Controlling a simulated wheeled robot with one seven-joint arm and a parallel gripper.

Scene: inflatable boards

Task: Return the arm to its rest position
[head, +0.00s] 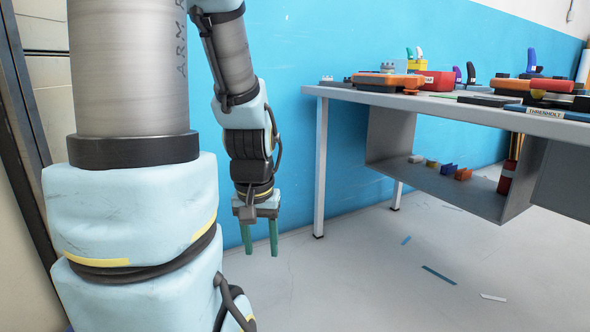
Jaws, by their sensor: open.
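My gripper (260,238) hangs from my arm in the middle left of the head view, pointing down. Its two green fingers are apart with nothing between them. It is over the grey floor, left of the table (336,96) and below the level of the tabletop. My arm's wrist hangs close in front of the blue wall in the picture. My large light-blue and grey arm links fill the left of the view.
The table carries several items, among them an orange-topped box (388,80) and a red box (437,81). A shelf (480,200) under it holds small blocks. Scraps, including a blue strip (439,275), lie on the floor. The blue wall (300,40) stands behind.

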